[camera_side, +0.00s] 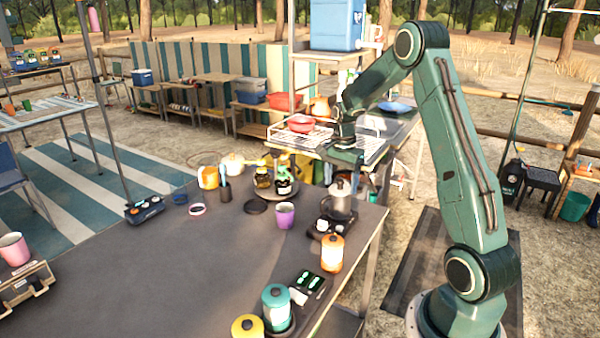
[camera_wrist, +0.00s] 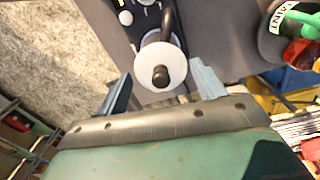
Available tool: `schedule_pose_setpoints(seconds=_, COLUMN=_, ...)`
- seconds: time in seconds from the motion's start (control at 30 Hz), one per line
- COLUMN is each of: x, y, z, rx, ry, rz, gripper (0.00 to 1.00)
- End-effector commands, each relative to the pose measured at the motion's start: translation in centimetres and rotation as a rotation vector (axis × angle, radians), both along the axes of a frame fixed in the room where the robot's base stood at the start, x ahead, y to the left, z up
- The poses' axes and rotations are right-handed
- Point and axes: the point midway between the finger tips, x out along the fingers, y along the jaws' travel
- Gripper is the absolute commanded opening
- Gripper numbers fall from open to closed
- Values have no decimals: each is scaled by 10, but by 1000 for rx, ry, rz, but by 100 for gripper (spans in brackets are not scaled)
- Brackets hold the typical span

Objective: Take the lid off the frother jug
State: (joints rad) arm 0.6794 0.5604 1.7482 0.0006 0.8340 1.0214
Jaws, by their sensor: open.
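The frother jug (camera_side: 340,204) is grey and stands upright on a small black base near the table's right edge in the side view. Its lid (camera_side: 339,187) is on top. In the wrist view the lid (camera_wrist: 174,66) is a pale disc with a dark knob (camera_wrist: 160,76) at its middle, and a dark handle (camera_wrist: 167,18) shows beyond it. My gripper (camera_wrist: 163,86) is open, with one finger on each side of the lid and visible gaps between. In the side view my gripper (camera_side: 343,164) is just above the jug, empty; its fingertips are hard to make out.
A purple cup (camera_side: 285,215) stands left of the jug, and an orange canister (camera_side: 332,254) stands in front. Bottles on a round tray (camera_side: 275,188) are behind left. A flat dark disc (camera_side: 255,206) lies near the cup. The table's middle left (camera_side: 130,270) is clear.

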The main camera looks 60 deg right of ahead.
Motion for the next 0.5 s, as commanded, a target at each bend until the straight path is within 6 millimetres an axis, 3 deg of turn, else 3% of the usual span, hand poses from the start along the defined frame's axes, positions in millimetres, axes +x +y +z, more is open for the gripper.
schedule_pose_setpoints(seconds=0.23, x=0, y=0, z=0, rx=0, ry=-1, rz=0, gripper=66)
schedule_pose_setpoints(seconds=0.5, x=0, y=0, z=0, rx=0, ry=0, rz=0, gripper=13)
